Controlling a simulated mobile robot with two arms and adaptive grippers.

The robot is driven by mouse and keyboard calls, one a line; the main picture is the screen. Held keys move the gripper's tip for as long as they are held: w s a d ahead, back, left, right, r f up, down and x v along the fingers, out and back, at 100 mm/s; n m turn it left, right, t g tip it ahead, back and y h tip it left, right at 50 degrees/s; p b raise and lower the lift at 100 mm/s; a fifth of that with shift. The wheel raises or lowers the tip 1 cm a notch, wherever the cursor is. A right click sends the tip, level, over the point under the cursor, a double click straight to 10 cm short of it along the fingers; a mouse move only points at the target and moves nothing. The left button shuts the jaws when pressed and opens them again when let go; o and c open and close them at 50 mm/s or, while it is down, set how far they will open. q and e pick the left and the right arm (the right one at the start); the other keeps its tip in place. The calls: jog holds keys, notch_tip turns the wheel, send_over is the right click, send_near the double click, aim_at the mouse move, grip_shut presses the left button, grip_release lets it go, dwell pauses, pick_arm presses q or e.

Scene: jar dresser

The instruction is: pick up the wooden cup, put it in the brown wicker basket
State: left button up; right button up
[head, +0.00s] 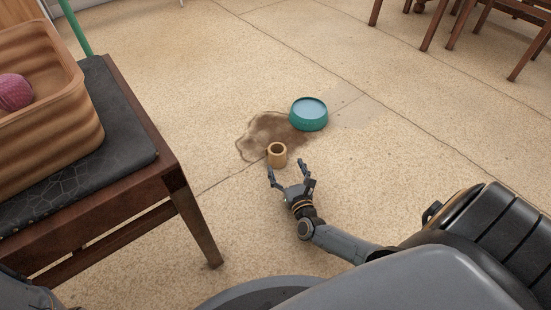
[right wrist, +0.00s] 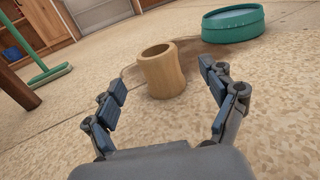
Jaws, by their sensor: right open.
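The wooden cup (head: 277,155) stands upright on the floor at the edge of a brown stain. It also shows in the right wrist view (right wrist: 162,75), ahead of the fingers. My right gripper (head: 289,171) is open and empty, low over the floor just on the near side of the cup. In the right wrist view its two fingers (right wrist: 158,80) are spread, with the cup between and beyond their tips. The brown wicker basket (head: 60,98) sits on a dark-cushioned chair at the left, with a pink yarn ball in it. My left gripper is not in view.
A teal bowl (head: 308,114) of water stands just beyond the cup. The chair's wooden leg (head: 199,228) reaches the floor at left. Wooden chairs (head: 480,25) stand at the top right. Open floor lies around the cup.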

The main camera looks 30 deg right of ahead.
aim_at(280, 158)
jog(key=shift+w+d, duration=0.2)
jog(key=shift+w, duration=0.5)
jog(key=b+x, duration=0.3)
jog(key=x, duration=0.1)
jog(key=shift+w+a+f, duration=0.15)
jog(key=shift+w+f, duration=0.05)
jog(key=shift+f, duration=0.1)
jog(key=shift+w+r+b, duration=0.1)
jog(key=shift+w+b, duration=0.2)
jog(key=shift+w, duration=0.15)
jog(key=shift+r, duration=0.1)
jog(key=c, duration=1.4)
jog(key=shift+o, duration=0.2)
jog(key=shift+r, duration=0.1)
